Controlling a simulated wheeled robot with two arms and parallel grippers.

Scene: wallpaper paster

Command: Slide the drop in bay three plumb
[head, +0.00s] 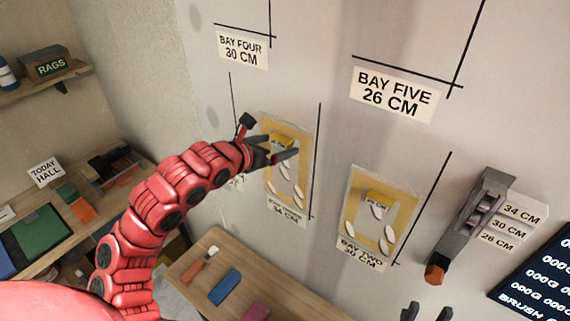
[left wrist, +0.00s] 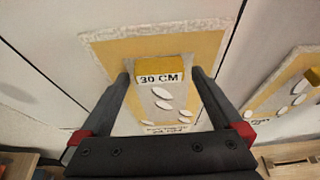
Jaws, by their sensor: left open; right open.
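A yellow drop with white leaf shapes (head: 287,187) is on the wall between two dark vertical lines. Its yellow block reads 30 CM in the left wrist view (left wrist: 160,70). My left gripper (head: 277,152) is open at this block, one finger on each side; whether they touch it is unclear. In the left wrist view the drop's pale top edge slopes relative to the gripper; I cannot tell its true tilt. No bay three label is readable; a label behind my left gripper is mostly hidden. My right gripper (head: 427,313) is open and empty at the bottom edge.
A second leaf-patterned drop (head: 353,226) hangs to the right above the bay two label (head: 361,254). A grey wall rack (head: 478,215) and a dark screen (head: 541,278) are further right. A wooden bench (head: 190,258) stands below. The upper wall bays look bare.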

